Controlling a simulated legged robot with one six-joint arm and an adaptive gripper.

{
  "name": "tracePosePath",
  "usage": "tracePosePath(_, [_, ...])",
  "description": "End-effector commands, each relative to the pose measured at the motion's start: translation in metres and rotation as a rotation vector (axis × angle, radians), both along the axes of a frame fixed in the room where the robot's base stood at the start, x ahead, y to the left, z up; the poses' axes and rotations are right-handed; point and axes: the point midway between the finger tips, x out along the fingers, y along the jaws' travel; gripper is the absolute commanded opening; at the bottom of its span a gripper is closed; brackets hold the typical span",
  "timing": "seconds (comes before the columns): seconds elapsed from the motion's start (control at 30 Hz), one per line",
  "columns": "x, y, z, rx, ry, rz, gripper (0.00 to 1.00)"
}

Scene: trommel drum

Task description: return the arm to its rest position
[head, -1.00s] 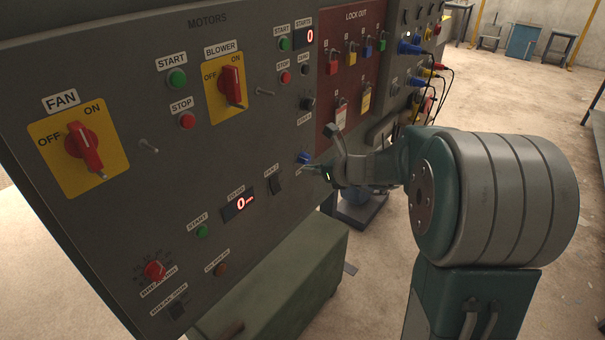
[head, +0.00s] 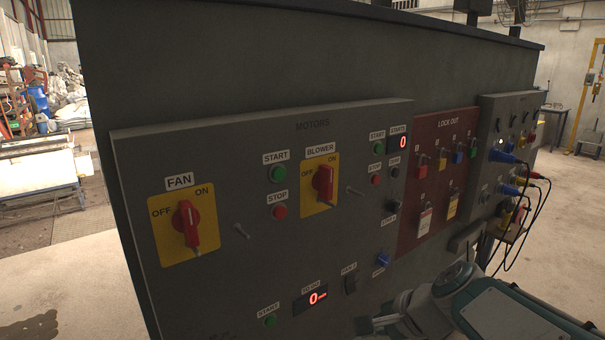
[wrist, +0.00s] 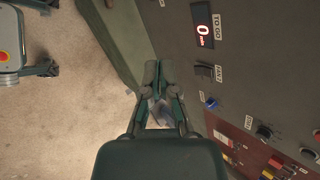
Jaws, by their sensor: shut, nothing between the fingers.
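My gripper (head: 372,322) shows at the bottom of the head view, low in front of the motors panel, below the TO GO display (head: 311,298). In the wrist view my gripper (wrist: 159,72) has its two fingers close together, shut and empty. My arm runs from the lower right of the head view. The grey panel stands to the right of the fingers in the wrist view, apart from them as far as I can see.
The motors panel (head: 240,140) carries a fan switch (head: 187,226) and a blower switch (head: 324,183). A red lock-out board (head: 431,195) with padlocks and a cable panel (head: 505,120) stand to its right. Open concrete floor (wrist: 60,125) lies left in the wrist view.

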Motion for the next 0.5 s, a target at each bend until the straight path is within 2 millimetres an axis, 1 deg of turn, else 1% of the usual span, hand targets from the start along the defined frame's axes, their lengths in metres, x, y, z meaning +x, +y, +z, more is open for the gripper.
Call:
tracePosePath(0.03, [-0.019,0.003,0.003,-0.099,-0.043,0.096,0.0])
tracePosePath(0.1, [-0.043,0.002,0.002,-0.241,-0.094,0.227,0.0])
tracePosePath(0.17, [-0.062,-0.001,0.001,-0.363,-0.136,0.34,0.0])
tracePosePath(0.2, [-0.075,-0.004,0.0,-0.445,-0.164,0.414,0.0])
tracePosePath(0.3, [-0.102,-0.014,-0.001,-0.647,-0.224,0.593,0.0])
tracePosePath(0.4, [-0.123,-0.025,-0.002,-0.82,-0.268,0.743,0.0])
tracePosePath(0.5, [-0.135,-0.034,-0.002,-0.94,-0.292,0.843,0.0])
